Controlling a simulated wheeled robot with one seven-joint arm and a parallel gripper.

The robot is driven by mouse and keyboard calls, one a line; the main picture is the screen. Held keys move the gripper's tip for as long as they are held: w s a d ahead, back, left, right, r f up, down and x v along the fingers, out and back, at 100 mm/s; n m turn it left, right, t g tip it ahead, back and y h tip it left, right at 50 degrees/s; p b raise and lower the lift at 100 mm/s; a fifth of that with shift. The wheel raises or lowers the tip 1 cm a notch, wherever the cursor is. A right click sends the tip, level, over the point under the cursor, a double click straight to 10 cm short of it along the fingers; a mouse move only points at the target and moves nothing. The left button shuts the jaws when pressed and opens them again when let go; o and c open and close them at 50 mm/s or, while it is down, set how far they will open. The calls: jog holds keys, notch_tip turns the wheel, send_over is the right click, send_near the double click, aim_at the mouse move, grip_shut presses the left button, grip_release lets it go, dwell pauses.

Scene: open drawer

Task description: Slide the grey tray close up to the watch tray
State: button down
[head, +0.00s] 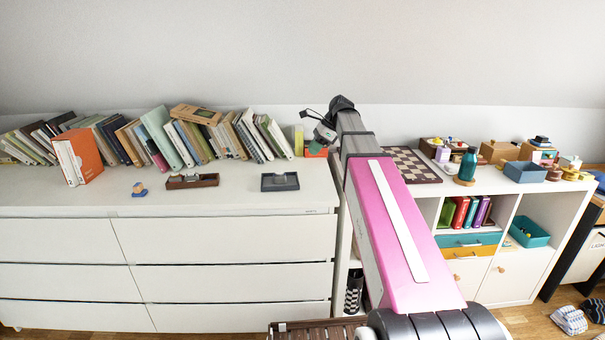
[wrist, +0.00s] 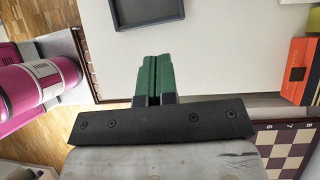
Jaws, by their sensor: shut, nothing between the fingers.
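The grey tray (head: 280,188) is a small dark rectangular tray on the white dresser top, with a light item in it. Its near edge also shows at the top of the wrist view (wrist: 147,23), where the rest is cut off. The brown watch tray (head: 186,186) holds several light items and lies left of the grey tray, with a clear gap between them. My gripper (head: 315,147) is above the dresser's right end, right of and apart from the grey tray. In the wrist view its green fingers (wrist: 155,60) are together and empty, pointing towards the tray.
A small blue and yellow object (head: 139,189) sits left of the watch tray. A row of books (head: 205,140) lines the wall behind. A chessboard (head: 408,163) lies on the shelf to the right. The dresser top (head: 240,195) between the trays is bare.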

jog(key=d+f+y, duration=0.2)
jog(key=d+f, duration=0.1)
jog(key=d, duration=0.4)
send_near(304, 179)
jog(key=shift+t, duration=0.4)
jog(key=x, duration=0.5)
jog(key=shift+s+d+f, duration=0.2)
jog(key=shift+s+f, duration=0.05)
jog(key=shift+f, duration=0.1)
jog(key=shift+a+r, duration=0.1)
jog(key=shift+a, duration=1.1)
jog(key=shift+w+a, duration=0.1)
jog(key=shift+a, duration=0.6)
jog(key=a, duration=1.5)
jog(key=shift+w+a, duration=0.2)
jog(key=shift+w, duration=0.05)
